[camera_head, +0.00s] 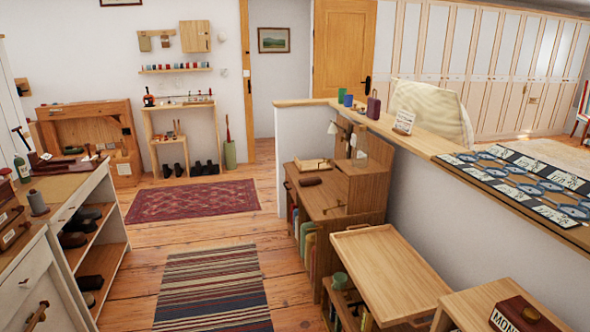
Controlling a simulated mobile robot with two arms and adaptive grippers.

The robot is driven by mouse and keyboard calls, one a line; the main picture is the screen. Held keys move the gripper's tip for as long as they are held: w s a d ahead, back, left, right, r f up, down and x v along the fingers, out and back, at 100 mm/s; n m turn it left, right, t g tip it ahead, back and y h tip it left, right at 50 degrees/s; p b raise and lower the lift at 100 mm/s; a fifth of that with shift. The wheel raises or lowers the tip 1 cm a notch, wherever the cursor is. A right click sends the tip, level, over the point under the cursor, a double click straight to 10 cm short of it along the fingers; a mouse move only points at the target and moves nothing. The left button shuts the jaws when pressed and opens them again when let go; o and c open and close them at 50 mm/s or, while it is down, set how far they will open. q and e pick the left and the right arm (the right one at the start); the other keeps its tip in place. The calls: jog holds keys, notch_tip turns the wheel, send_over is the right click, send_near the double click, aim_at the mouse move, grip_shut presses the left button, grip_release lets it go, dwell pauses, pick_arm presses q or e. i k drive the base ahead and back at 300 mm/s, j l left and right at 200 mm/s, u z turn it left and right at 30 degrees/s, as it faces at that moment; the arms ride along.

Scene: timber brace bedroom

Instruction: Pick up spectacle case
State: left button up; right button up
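A small dark brown oblong object (310,181) lies on the wooden writing desk (335,203) in the middle of the view. It looks like a spectacle case, but it is too small to be sure. It lies in front of a shallow light wooden tray (313,165) and apart from it. Neither of my grippers shows in the head view.
A low wooden tray table (388,268) and a side table with a brown labelled box (525,315) stand at right. A half wall (420,145) runs behind the desk. A cluttered workbench (60,190) is at left. The striped rug (212,288) and floor between are clear.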

aim_at(316, 179)
jog(key=i+j+u, duration=0.1)
jog(key=i+u, duration=0.35)
jog(key=i, duration=1.55)
jog(key=i+j+z, duration=0.1)
jog(key=i+z, duration=0.35)
jog(key=i+j+z, duration=0.3)
jog(key=i+z, duration=0.15)
jog(key=i, duration=0.15)
jog(key=i+j+z, duration=0.45)
